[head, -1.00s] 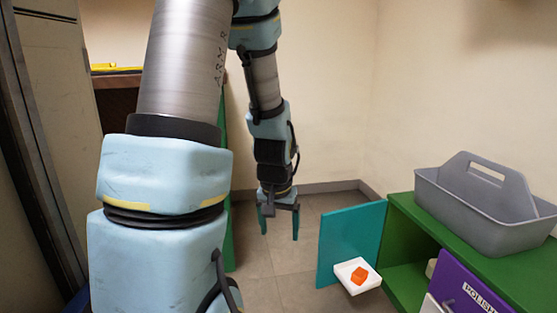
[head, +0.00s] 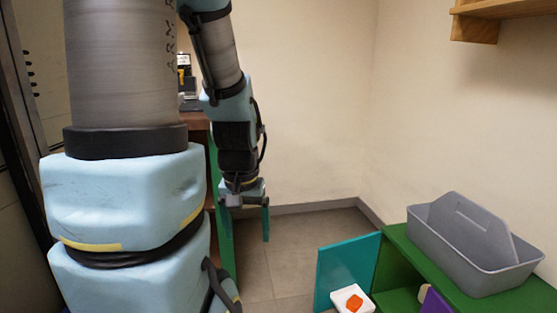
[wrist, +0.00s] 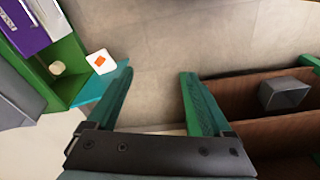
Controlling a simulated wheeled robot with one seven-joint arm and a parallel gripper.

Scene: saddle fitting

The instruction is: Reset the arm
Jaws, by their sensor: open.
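My gripper (wrist: 153,100) shows in the wrist view with its two green fingers spread apart, open and with nothing between them. In the head view my gripper (head: 246,222) hangs pointing down in the middle of the picture, above the floor. It is well to the left of the green cabinet and its teal door.
A green cabinet (head: 398,298) stands at right with a grey tote (head: 470,250) on top. Its teal door (head: 345,265) is open, with a white tray (head: 340,295) and an orange block (head: 354,302) beside it. A brown shelf unit (wrist: 270,90) stands across from it. Floor lies between.

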